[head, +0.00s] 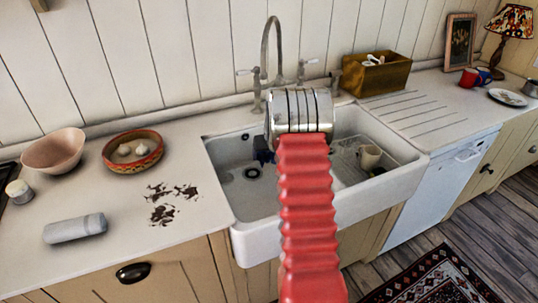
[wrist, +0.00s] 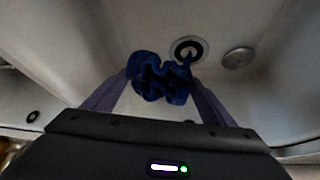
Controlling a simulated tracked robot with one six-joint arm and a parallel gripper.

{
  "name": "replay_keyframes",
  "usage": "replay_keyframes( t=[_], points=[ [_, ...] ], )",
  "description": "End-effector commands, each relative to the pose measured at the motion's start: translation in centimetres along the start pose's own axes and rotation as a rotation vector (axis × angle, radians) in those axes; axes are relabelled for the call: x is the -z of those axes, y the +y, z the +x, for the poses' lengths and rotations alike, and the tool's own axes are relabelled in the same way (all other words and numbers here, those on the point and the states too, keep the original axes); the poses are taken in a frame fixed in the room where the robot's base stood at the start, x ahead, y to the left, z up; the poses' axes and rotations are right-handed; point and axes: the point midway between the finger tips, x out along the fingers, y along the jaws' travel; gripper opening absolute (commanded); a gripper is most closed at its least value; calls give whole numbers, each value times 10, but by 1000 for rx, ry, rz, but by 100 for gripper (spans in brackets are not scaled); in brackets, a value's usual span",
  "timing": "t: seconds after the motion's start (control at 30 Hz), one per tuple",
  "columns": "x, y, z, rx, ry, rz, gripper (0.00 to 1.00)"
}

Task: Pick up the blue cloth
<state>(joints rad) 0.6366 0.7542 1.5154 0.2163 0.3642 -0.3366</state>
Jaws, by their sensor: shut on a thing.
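The blue cloth (wrist: 158,80) is a crumpled dark blue bundle, seen in the wrist view between the two fingers of my gripper (wrist: 163,90). The gripper is shut on it. Behind the cloth is the sink's pale floor with its round drain (wrist: 188,50). The cloth's height above the floor is hard to judge. In the head view, my red arm and silver wrist reach over the white sink (head: 240,205) and hide most of the gripper. Only a dark blue patch shows left of the wrist.
A cream mug (head: 369,157) stands on a wire rack in the sink's right part. The tap (head: 272,50) rises behind my wrist. On the left counter are a grey roll (head: 75,228), a pink bowl (head: 53,150), a patterned bowl (head: 132,163) and dark stains (head: 170,200).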

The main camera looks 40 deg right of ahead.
Motion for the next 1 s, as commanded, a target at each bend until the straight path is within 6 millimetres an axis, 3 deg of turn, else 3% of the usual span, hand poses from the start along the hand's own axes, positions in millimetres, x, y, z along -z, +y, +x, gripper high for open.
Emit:
replay_keyframes(
  t=[1.0],
  points=[
    [22,0,-37,0,1,0,57]
  ],
)
